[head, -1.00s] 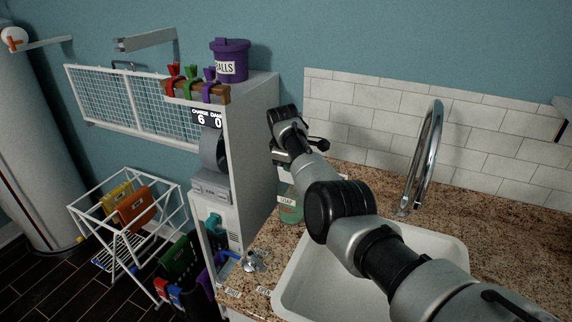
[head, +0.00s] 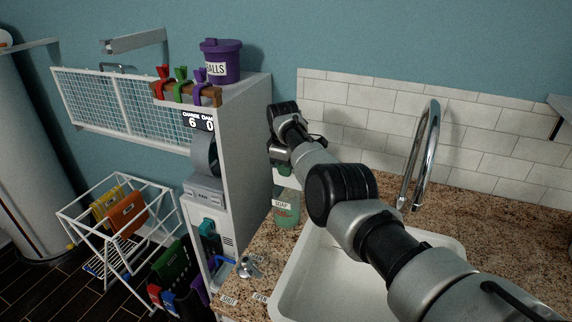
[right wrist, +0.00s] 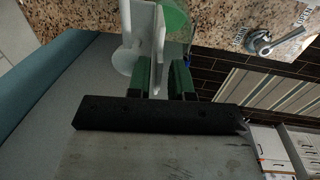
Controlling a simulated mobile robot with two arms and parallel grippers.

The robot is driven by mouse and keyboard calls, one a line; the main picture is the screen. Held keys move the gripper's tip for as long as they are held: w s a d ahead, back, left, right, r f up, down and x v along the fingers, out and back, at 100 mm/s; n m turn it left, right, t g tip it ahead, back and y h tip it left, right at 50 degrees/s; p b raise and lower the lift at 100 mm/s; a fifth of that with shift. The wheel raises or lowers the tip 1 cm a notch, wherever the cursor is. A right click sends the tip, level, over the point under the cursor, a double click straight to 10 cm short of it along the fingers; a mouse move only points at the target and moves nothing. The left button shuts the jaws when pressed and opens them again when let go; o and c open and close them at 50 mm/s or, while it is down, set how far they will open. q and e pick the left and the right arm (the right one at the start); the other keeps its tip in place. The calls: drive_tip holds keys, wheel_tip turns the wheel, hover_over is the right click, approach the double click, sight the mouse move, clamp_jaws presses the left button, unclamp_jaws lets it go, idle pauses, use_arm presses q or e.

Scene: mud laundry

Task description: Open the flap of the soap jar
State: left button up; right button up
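The soap jar (head: 286,208) is green and stands on the counter left of the sink, with a SOAP label on its front. My right gripper (head: 284,168) is at the top of the jar and hides much of its upper part. In the right wrist view, the green jar (right wrist: 176,18) and its white top parts (right wrist: 130,58) lie just beyond the fingers. My right gripper (right wrist: 160,82) has its two green-and-black fingers apart, with a thin white upright piece, seemingly the flap, between them. I cannot tell whether the fingers touch it. My left gripper is out of view.
The white sink (head: 335,270) and its tall chrome faucet (head: 422,150) are right of the jar. A small metal tap handle (head: 248,267) is on the counter's left. A tall white cabinet (head: 245,150) stands close on the left, with a purple tub (head: 220,62) on top.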

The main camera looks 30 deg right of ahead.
drive_tip(key=shift+o, duration=0.3)
drive_tip(key=shift+r, duration=0.3)
drive_tip(key=shift+w+f, duration=0.1)
drive_tip(key=shift+w, duration=0.05)
drive_tip(key=shift+d, duration=0.1)
drive_tip(key=shift+w, duration=0.1)
wheel_tip(320, 180, up, 11)
drive_tip(key=s+a+b, duration=0.1)
drive_tip(key=b, duration=0.1)
drive_tip(key=shift+f, duration=0.15)
